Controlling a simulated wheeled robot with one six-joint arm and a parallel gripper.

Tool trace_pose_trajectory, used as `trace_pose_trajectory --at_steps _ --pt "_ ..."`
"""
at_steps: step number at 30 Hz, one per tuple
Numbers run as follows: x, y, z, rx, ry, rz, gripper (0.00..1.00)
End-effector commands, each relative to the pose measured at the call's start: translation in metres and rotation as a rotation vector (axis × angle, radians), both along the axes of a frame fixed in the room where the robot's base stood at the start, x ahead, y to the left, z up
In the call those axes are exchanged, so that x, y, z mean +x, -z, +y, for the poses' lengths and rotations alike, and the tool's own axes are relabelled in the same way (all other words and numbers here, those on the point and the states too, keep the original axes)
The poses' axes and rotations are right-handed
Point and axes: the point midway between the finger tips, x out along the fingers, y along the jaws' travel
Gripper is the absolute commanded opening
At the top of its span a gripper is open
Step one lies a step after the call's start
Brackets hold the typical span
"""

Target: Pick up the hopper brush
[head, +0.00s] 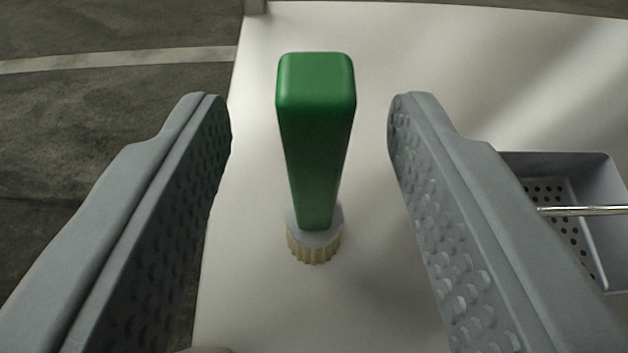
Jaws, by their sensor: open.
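The hopper brush (316,140) stands upright in the head view, with a green block-like handle, a pale grey collar and a ring of tan bristles at the bottom. Its bristles rest on a pale table (290,310). My gripper (309,120) is open, with one grey dimpled finger on each side of the handle. There is a gap between the handle and both fingers, and nothing is held.
A grey perforated basket (600,170) sits at the right, partly hidden behind my right finger, with a thin metal rod across it. The table's left edge runs close to the brush. Dark floor with a pale stripe (120,60) lies beyond.

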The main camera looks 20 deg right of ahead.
Motion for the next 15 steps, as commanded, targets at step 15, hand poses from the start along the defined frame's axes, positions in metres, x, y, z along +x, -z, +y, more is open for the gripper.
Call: trace_pose_trajectory --at_steps 15 --pt "0.037 0.019 -0.017 0.0 0.001 0.0 0.44"
